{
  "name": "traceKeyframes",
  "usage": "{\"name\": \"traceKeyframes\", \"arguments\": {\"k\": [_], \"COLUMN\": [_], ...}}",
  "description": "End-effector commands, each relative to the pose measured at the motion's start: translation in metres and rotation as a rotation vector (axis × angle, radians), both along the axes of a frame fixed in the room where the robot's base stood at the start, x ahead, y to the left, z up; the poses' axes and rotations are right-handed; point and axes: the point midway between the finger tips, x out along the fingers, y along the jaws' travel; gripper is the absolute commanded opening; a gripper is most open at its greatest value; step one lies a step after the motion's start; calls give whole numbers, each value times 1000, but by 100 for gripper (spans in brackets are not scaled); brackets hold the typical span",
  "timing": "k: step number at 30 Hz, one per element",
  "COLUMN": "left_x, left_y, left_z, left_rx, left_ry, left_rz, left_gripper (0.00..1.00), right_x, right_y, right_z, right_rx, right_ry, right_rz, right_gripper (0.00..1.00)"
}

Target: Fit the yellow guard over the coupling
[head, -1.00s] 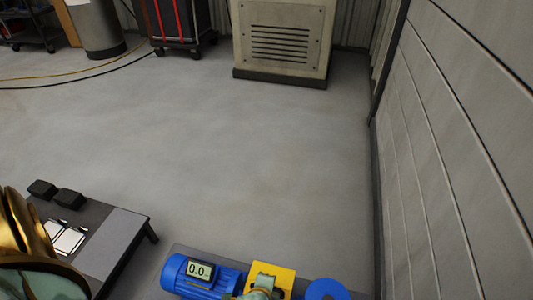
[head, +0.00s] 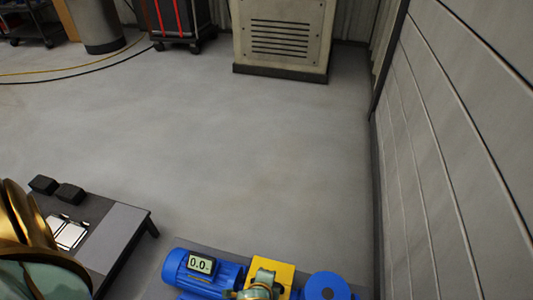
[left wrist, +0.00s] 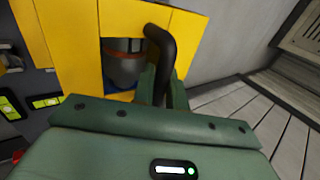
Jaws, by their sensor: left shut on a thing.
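The yellow guard (head: 286,272) stands between the blue motor (head: 180,268) and the round blue pump part (head: 327,287) in the head view. My left gripper (head: 262,285) is over it. In the left wrist view the guard (left wrist: 70,35) fills the upper left, and the gripper (left wrist: 163,85) is shut on its bent black handle (left wrist: 163,45). A grey cylinder, seemingly the coupling (left wrist: 122,68), shows through the gap in the guard. Whether the guard's feet touch the base is hidden. My right gripper is out of view.
A low dark table (head: 117,240) with black blocks (head: 69,194) and white cards (head: 70,236) stands left of the skid. A panelled wall (head: 455,150) runs along the right. Open grey floor lies beyond, up to a vented cabinet (head: 280,40).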

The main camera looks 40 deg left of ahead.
Motion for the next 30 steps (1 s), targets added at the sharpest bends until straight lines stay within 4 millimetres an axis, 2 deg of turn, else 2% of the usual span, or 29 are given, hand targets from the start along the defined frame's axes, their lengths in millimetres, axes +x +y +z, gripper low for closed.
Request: {"name": "traceKeyframes", "arguments": {"k": [28,29,30], "left_x": [0,0,0], "left_y": [0,0,0], "left_z": [-7,-7,-7], "left_rx": [1,0,0], "left_ry": [-3,-2,-2], "left_rz": [-1,-1,-1], "left_gripper": [0,22,33], "right_x": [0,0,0], "right_y": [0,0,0], "right_z": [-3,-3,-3], "right_rx": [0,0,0], "right_ry": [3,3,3], "right_rz": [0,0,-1], "right_gripper": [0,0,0]}}
